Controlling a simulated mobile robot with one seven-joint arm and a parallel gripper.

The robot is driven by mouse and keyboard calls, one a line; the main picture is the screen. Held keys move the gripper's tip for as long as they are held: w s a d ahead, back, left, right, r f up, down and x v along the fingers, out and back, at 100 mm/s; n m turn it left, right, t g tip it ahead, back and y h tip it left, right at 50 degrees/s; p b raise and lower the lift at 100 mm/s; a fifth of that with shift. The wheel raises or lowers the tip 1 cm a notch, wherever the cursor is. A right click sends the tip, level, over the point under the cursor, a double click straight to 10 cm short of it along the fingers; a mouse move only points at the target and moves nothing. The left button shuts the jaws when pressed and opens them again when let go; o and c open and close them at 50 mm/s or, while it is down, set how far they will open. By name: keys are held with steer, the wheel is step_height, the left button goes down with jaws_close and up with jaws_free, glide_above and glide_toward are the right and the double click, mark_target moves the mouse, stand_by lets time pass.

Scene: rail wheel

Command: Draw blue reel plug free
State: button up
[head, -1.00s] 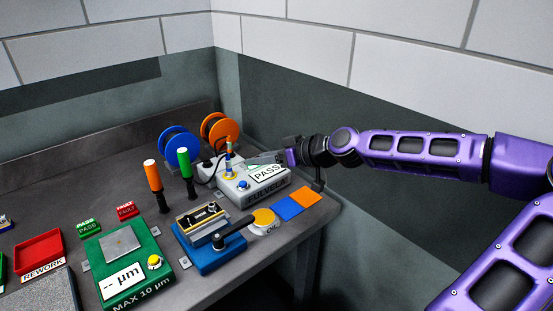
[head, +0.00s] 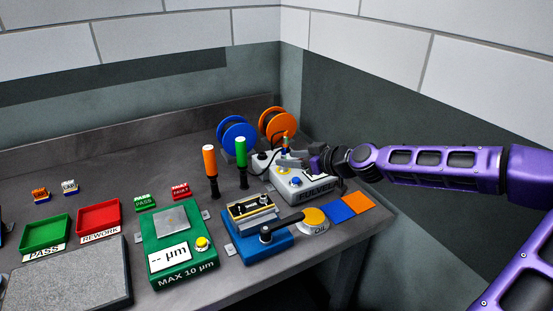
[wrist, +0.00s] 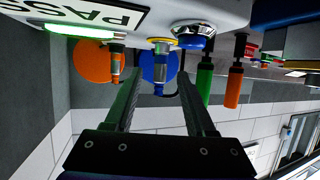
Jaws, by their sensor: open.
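The blue reel (head: 237,136) stands at the back of the bench, left of the orange reel (head: 279,127). The grey tester box (wrist: 215,12) has two upright plugs in sockets, upside down in the wrist view. One plug (wrist: 160,66), in a yellow-ringed socket, lines up with the blue reel (wrist: 148,62). The other plug (wrist: 116,64) lines up with the orange reel (wrist: 88,60). My gripper (wrist: 160,82) is open, with the plug by the blue reel between or just beyond its fingertips. I cannot tell whether they touch it. In the head view my gripper (head: 291,157) partly hides the plugs.
A green-handled tool (head: 241,152) and an orange-handled tool (head: 209,162) stand left of the tester. The blue fixture (head: 262,245), yellow oil pot (head: 313,217) and coloured pads (head: 342,210) lie in front. A wall rises close behind.

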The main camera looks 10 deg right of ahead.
steer(key=shift+x, duration=3.1)
steer(key=shift+r, duration=0.1)
jaws_close()
